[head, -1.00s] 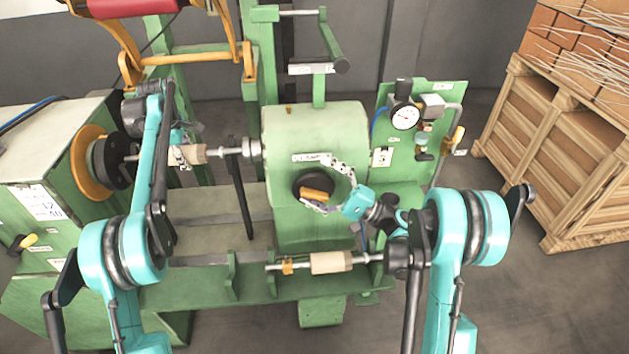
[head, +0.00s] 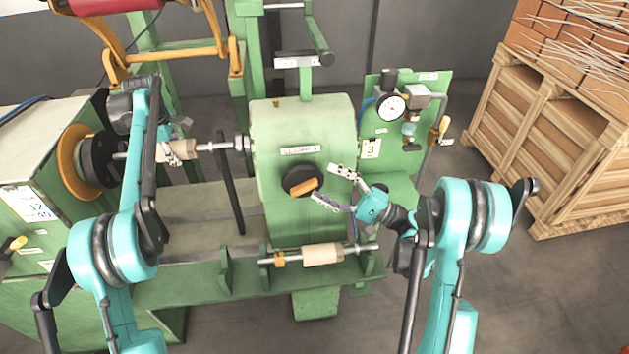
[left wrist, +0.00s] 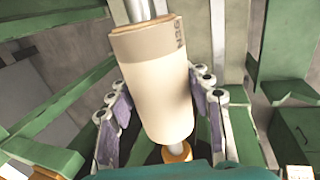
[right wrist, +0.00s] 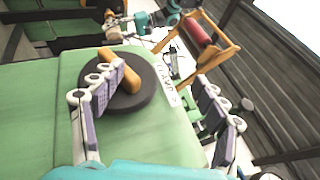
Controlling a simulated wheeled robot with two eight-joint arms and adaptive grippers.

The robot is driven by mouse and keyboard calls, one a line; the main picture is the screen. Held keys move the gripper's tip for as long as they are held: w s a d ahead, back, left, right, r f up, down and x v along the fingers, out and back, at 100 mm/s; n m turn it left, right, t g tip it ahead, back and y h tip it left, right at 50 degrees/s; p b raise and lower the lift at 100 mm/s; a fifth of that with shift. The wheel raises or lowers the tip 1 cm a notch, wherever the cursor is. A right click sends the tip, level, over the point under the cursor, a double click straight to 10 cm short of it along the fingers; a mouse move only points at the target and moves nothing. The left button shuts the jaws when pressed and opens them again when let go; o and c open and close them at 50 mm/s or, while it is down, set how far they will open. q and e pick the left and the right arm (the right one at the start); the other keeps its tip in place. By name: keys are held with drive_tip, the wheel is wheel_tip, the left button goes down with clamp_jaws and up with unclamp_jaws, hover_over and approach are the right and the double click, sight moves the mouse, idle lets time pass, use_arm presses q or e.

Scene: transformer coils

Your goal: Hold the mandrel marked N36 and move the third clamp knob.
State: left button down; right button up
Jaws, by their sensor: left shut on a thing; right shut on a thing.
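The mandrel (left wrist: 158,85), a cream cylinder marked N36, lies in line with the machine spindle; it also shows in the head view (head: 163,152). My left gripper (left wrist: 160,110) is shut on it, one finger along each side. The clamp knob (head: 303,182), a black disc with an orange bar, is on the green housing under a clamp label (head: 300,150).
A plate reading 3 (head: 370,148) and a pressure gauge (head: 391,107) are right of the housing. Another mandrel (head: 322,254) lies on the front rack. Wooden crates (head: 550,140) stand at the right. An upright dark bar (head: 230,185) stands between spindle and bed.

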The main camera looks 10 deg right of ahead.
drive_tip(key=shift+s+d, duration=0.3)
drive_tip(key=shift+d, duration=0.3)
drive_tip(key=c, duration=0.3)
drive_tip(key=shift+f+v, duration=0.2)
drive_tip(key=shift+v, duration=1.3)
drive_tip(key=shift+f+v, duration=0.2)
drive_tip(key=shift+v, duration=1.3)
drive_tip(key=shift+a, duration=0.15)
